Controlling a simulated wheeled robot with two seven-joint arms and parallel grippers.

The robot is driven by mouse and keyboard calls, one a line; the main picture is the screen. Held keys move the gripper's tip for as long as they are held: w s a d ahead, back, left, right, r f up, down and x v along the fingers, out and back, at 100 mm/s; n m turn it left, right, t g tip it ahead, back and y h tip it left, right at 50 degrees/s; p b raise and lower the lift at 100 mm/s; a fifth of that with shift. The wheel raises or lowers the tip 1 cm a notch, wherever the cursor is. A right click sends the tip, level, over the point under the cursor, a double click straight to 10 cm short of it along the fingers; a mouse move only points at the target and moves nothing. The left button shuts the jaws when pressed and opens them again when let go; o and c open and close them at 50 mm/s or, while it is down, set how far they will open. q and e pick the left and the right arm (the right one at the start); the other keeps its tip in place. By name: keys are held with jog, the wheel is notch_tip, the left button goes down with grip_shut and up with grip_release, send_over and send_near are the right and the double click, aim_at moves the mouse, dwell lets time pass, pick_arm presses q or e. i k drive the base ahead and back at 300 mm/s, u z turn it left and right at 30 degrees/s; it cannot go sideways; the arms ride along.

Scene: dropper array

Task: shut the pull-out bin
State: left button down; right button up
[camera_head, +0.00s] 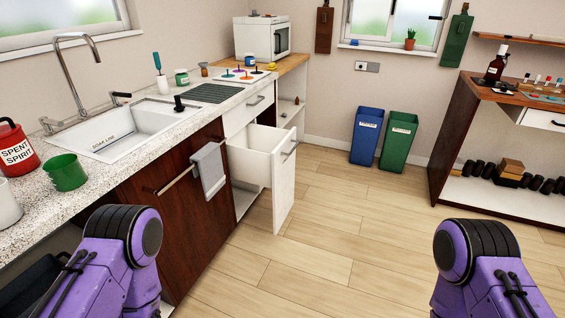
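The pull-out bin (284,190) stands open under the counter. Its tall white front panel is out over the floor, and a white bin body (250,167) shows behind it. A bar handle (291,148) sits near the top of the panel. My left arm shows at the lower left and my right arm at the lower right, both purple. Both are well short of the bin, with floor and cabinet between. Neither gripper shows in the view.
A closed white drawer (235,119) is above the bin. A grey towel (209,168) hangs on the dark cabinet door's rail (177,180) at left. Blue (366,135) and green (398,140) bins stand by the back wall. The wooden floor (340,220) before the pull-out bin is clear.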

aim_at(259, 154)
jog(key=z, duration=0.7)
jog(key=i, duration=1.35)
jog(key=u, duration=0.35)
